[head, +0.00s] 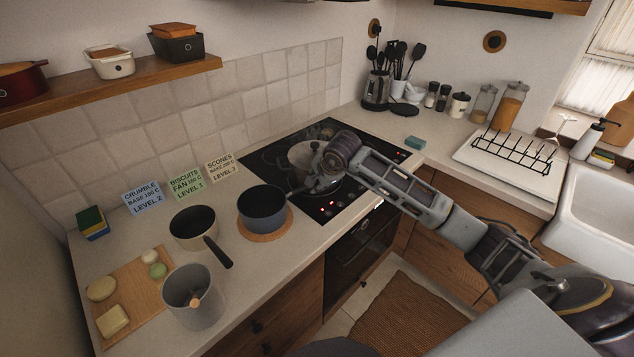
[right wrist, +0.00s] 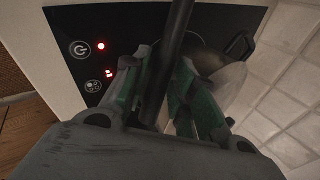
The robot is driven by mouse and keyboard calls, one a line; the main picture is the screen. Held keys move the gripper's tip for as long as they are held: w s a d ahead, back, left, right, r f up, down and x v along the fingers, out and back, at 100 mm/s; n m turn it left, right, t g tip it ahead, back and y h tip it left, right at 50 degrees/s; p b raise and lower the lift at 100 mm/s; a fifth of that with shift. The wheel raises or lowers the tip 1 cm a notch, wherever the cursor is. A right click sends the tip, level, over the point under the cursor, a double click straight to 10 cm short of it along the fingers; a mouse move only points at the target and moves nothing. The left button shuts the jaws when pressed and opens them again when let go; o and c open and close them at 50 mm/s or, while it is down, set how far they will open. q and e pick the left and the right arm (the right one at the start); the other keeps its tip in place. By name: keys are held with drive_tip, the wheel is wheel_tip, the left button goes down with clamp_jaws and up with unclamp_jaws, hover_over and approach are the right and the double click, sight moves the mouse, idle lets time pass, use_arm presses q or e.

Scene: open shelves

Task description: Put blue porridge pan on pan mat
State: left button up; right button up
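The blue porridge pan (head: 263,208) is upright over the round tan pan mat (head: 267,237), most of which it hides. The mat's front rim shows below the pan. I cannot tell whether the pan's base touches the mat. My right gripper (head: 309,183) is at the pan's dark handle, to the right of the pan. In the right wrist view, the handle (right wrist: 175,45) runs between the two green-padded fingers of the right gripper (right wrist: 160,85), which are closed around it. My left gripper is not in view.
A dark-handled cream pan (head: 193,228) and a grey pot (head: 193,297) stand to the left. A board (head: 133,285) holds several round pieces and a block. The black hob (head: 285,160) with a pot (head: 304,156) is behind the gripper. Three recipe cards lean along the wall.

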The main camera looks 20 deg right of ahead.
drive_tip(key=shift+r, duration=0.1)
drive_tip(key=b+v, duration=0.1)
drive_tip(key=v, duration=1.1)
idle(0.5)
